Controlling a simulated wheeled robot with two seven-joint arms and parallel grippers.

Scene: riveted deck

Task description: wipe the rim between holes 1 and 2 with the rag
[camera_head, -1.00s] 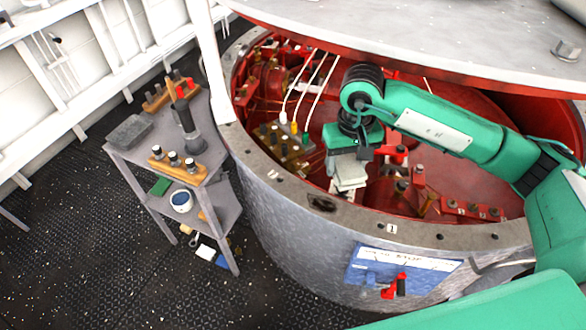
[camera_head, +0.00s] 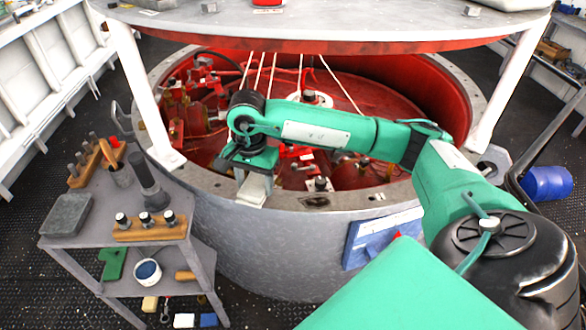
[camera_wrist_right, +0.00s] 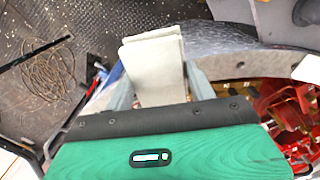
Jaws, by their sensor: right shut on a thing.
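My right gripper (camera_head: 254,176) is shut on a folded pale grey rag (camera_head: 253,192) and holds it pointing down at the near rim (camera_head: 285,201) of the round metal drum. The rag also shows between the fingers in the right wrist view (camera_wrist_right: 155,65). Whether it touches the rim I cannot tell. A dark smudge (camera_head: 316,202) lies on the rim just right of the rag. The number 2 label is not visible; the arm and rag cover part of the rim. My left gripper is not in view.
A grey lid plate (camera_head: 330,22) on white posts hangs over the drum. Red machinery and pale cables fill the drum. A grey tool stand (camera_head: 70,243) with bottles, a bowl and wooden racks stands close on the left. A blue panel (camera_head: 382,238) is on the drum's front.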

